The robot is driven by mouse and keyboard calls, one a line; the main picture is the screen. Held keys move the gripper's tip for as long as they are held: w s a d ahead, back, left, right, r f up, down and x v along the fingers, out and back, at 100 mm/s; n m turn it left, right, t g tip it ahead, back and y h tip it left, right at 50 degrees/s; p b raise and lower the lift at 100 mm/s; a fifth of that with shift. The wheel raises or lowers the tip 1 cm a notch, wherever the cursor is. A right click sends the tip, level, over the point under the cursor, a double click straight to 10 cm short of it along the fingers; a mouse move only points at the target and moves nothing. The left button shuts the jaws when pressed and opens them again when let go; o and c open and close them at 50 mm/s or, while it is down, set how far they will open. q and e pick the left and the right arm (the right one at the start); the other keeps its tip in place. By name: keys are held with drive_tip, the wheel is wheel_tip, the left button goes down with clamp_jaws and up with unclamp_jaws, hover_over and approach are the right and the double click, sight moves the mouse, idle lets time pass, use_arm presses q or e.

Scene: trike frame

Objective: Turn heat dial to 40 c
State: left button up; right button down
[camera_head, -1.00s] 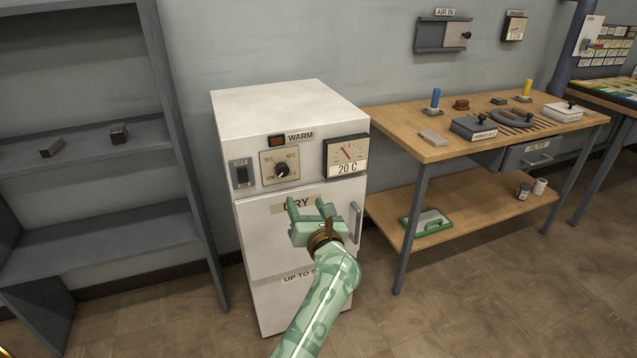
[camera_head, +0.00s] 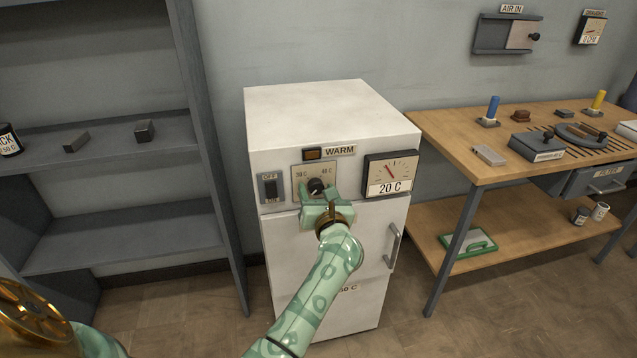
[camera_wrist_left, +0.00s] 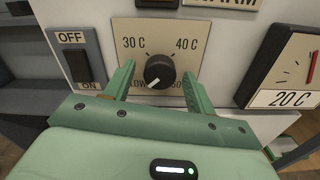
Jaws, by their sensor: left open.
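The heat dial's black knob (camera_head: 316,185) sits on a beige plate (camera_wrist_left: 213,40) on the white cabinet's front. The wrist view shows the knob (camera_wrist_left: 159,71) close up, with labels 30 C, 40 C and LOW; a lower-right label is mostly hidden by a finger. Its white mark appears to point lower left, toward LOW. My left gripper (camera_head: 319,194) is at the dial. In the wrist view its open fingers (camera_wrist_left: 159,82) stand either side of the knob, with gaps between. My right gripper is not in view.
An OFF/ON switch (camera_head: 270,188) is left of the dial. A gauge (camera_head: 391,175) reading 20 C is to its right. A WARM lamp (camera_head: 313,154) is above. A shelf unit (camera_head: 110,240) stands left; a wooden workbench (camera_head: 450,150) stands right.

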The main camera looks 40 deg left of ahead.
use_arm(q)
drive_tip(key=shift+w+a, duration=0.15)
drive_tip(key=shift+a, duration=0.05)
drive_tip(key=shift+r, duration=0.1)
drive_tip(key=c, duration=1)
